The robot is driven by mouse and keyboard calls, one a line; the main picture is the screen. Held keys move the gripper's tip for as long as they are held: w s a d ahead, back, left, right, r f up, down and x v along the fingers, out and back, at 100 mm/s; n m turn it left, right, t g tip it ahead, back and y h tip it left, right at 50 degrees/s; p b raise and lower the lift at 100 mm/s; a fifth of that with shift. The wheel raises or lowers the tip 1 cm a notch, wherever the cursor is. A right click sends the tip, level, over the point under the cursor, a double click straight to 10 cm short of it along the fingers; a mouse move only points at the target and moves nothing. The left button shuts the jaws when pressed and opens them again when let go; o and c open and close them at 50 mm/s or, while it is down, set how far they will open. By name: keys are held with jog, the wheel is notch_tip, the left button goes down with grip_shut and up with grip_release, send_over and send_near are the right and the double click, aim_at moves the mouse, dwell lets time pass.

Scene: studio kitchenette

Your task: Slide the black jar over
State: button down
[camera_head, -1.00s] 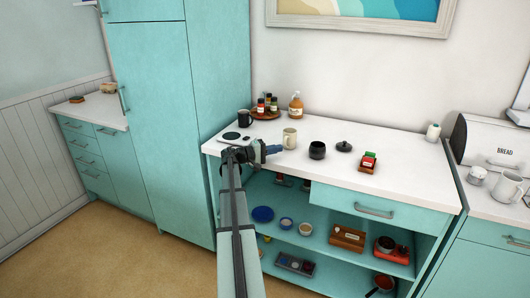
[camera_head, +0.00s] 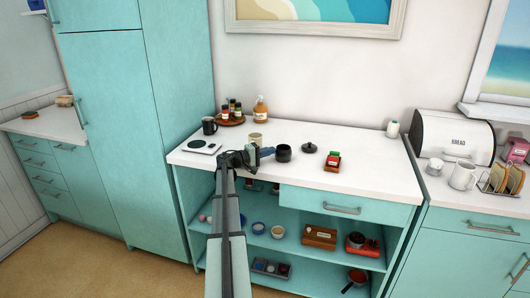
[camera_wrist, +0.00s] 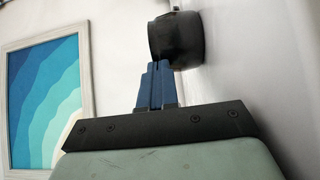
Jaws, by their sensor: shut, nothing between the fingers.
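The black jar (camera_head: 284,153) stands upright and open-topped on the white counter, right of the cream mug (camera_head: 256,141). My gripper (camera_head: 271,151) is shut and empty, with its blue fingers held low over the counter and pointing right at the jar's left side. In the wrist view the black jar (camera_wrist: 176,38) is just past the shut fingertips (camera_wrist: 158,64). The tips overlap the jar's edge there, and I cannot tell whether they touch it. My wrist hides part of the counter and the mug's lower part.
A black mug (camera_head: 209,126), a tray of bottles (camera_head: 231,120) and a soap bottle (camera_head: 260,108) are behind left. Counter beyond the lid is clear.

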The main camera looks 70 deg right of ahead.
aim_at(285, 153)
jog(key=s, duration=1)
jog(key=shift+s, duration=0.4)
jog(key=shift+w, duration=0.1)
dwell(0.7)
jog(key=shift+w, duration=0.3)
jog(key=w, duration=0.3)
jog(key=shift+w+d, duration=0.1)
jog(key=shift+w, duration=0.3)
jog(key=v, duration=2)
jog(key=shift+s, duration=0.15)
jog(key=shift+r, duration=0.15)
